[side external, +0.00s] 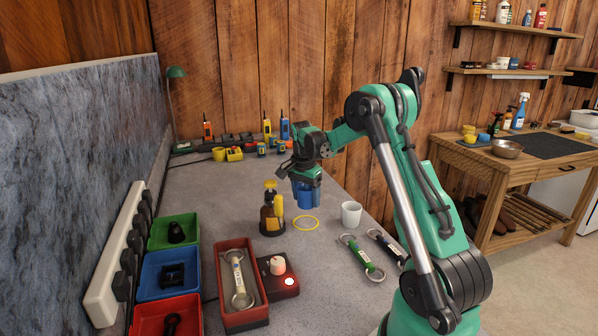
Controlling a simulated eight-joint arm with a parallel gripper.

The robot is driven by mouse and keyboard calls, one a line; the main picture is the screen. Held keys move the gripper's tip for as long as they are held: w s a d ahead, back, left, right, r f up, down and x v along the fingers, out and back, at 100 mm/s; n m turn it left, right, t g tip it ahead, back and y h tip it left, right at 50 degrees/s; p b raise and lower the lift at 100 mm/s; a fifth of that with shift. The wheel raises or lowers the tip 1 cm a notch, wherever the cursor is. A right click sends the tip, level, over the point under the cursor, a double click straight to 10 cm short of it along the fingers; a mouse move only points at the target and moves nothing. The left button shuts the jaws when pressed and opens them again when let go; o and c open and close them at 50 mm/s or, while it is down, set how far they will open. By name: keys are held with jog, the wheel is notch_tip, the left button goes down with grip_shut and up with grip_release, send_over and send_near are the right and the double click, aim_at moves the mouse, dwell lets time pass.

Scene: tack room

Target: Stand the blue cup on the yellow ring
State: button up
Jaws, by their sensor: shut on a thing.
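The blue cup (305,199) is upright in my gripper (306,186), which points down and is shut on it. The cup appears to be held just above or at the table, at the far side of the yellow ring. I cannot tell from this view how much gap there is beneath the cup.
A white cup (351,214) stands to the right. A red tray (240,312) and coloured bins (168,275) fill the front left.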

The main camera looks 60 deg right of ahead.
aim_at(306, 223)
jog(key=shift+f, duration=2.5)
jog(key=o, duration=1.2)
jog(key=shift+f, duration=0.1)
